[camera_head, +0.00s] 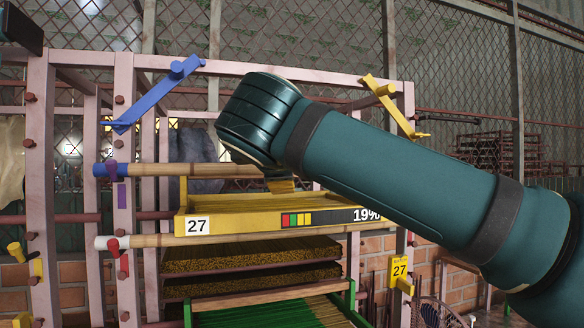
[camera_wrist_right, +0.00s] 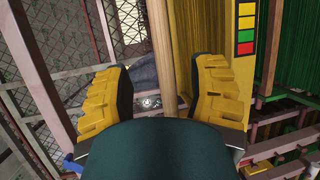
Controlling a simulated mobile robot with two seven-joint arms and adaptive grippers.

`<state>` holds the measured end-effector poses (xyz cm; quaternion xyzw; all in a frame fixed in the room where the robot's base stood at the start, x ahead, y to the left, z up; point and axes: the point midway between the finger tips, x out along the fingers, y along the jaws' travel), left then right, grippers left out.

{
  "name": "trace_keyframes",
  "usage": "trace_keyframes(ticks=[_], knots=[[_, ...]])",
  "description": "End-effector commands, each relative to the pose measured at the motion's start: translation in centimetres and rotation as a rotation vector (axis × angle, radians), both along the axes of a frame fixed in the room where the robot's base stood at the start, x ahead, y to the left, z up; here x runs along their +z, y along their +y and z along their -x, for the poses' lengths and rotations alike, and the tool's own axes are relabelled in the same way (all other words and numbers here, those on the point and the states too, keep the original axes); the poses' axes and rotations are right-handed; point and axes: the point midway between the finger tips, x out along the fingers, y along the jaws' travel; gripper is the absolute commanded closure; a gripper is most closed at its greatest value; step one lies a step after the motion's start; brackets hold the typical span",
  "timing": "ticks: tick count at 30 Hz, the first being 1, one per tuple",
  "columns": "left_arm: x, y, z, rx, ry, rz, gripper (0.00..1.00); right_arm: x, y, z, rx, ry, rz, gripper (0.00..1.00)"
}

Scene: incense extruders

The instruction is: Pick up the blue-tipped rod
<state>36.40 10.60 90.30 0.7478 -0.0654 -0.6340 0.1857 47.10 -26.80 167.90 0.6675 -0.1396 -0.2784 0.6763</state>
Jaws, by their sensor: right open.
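The blue-tipped rod (camera_head: 150,170) is a pale wooden pole lying level across the pink rack, with its blue end (camera_head: 101,170) at the left. My right arm crosses in front of its right part. My right gripper (camera_head: 281,186) is mostly hidden behind my wrist there; a bit of yellow finger shows just below the rod's line. In the right wrist view, my right gripper (camera_wrist_right: 160,85) is open, with its ridged yellow fingers on either side of a wooden rod (camera_wrist_right: 164,35). That rod appears to be the blue-tipped one; its tip is out of that view. My left gripper is not in view.
A yellow tray (camera_head: 270,203) marked 27 and 19% sits just below the rod. A white-tipped rod (camera_head: 160,241) runs beneath it, above stacked trays (camera_head: 250,254). A blue lever (camera_head: 155,98) and a yellow lever (camera_head: 394,106) stick out above. Pink posts (camera_head: 42,160) flank the rack.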

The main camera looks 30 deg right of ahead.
Motion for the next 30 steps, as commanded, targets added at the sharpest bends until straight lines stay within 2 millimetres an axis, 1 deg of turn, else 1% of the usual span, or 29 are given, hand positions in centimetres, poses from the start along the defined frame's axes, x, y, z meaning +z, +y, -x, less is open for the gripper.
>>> trace_keyframes(ticks=[8, 16, 20, 25, 26, 27, 29, 30], knots=[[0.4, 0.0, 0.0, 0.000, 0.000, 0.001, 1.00, -0.4, -1.2, -1.6, -0.001, 0.000, 0.000, 0.43], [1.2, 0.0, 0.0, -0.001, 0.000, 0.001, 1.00, -1.3, -3.2, -4.5, -0.001, 0.001, 0.000, 0.43], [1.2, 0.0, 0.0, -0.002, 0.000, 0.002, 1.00, -1.5, -3.5, -4.9, 0.001, 0.000, 0.000, 0.43], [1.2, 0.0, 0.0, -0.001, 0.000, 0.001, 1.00, -1.5, -3.6, -5.0, 0.001, 0.000, 0.000, 0.43], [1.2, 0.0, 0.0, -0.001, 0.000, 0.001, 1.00, -1.5, -3.5, -4.9, 0.001, 0.000, 0.000, 0.41], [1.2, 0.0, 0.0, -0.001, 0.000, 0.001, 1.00, -1.5, -3.5, -4.9, 0.001, 0.000, 0.000, 0.55], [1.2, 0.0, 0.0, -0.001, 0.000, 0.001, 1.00, -1.5, -3.6, -4.9, 0.001, 0.000, 0.000, 0.76], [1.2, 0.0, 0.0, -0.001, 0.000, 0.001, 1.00, -1.5, -3.6, -4.9, 0.001, 0.000, 0.000, 0.90]])
